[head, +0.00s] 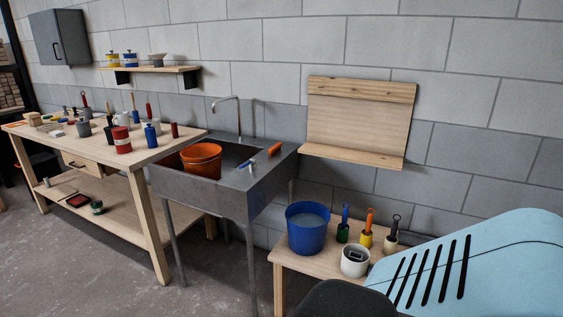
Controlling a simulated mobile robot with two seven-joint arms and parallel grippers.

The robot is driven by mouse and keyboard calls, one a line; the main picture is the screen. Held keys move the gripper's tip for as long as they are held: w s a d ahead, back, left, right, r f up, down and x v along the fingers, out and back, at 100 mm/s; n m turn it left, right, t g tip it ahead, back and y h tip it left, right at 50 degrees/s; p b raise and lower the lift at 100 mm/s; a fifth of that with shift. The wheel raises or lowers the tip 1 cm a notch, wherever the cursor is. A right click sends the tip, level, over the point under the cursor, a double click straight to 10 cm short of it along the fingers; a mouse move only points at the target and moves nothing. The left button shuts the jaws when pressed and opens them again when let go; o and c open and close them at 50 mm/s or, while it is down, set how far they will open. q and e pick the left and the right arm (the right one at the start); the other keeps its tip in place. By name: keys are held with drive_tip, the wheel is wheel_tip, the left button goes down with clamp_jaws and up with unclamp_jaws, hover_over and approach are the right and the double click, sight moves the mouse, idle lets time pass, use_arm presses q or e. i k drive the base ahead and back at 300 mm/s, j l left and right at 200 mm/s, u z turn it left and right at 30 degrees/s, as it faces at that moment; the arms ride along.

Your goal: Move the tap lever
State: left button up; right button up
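The tap (238,117) is a thin grey gooseneck rising at the back of the grey metal sink (262,186). Its spout bends to the left over the basin. The tap's lever is too small to make out clearly. An orange bucket (201,160) stands in the left part of the basin, below and left of the spout. Neither of my grippers is in view.
An orange-handled tool (274,149) lies on the sink's right side. A cluttered wooden workbench (143,154) adjoins the sink at left. A low table at right holds a blue bucket (307,232), a white pot (355,261) and handled tools. Bare floor lies in front.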

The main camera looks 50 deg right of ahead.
sight(252, 161)
drive_tip(key=z, duration=1.65)
drive_tip(key=i+j+z, duration=0.1)
drive_tip(key=z, duration=0.25)
drive_tip(key=j+z, duration=0.3)
drive_tip(key=i+j+z, duration=0.1)
drive_tip(key=z, duration=0.25)
drive_tip(key=i+j+z, duration=0.2)
drive_tip(key=j, duration=0.25)
drive_tip(key=j+z, duration=0.15)
drive_tip(key=j, duration=0.3)
drive_tip(key=j+z, duration=0.1)
drive_tip(key=j, duration=0.8)
drive_tip(key=i, duration=0.05)
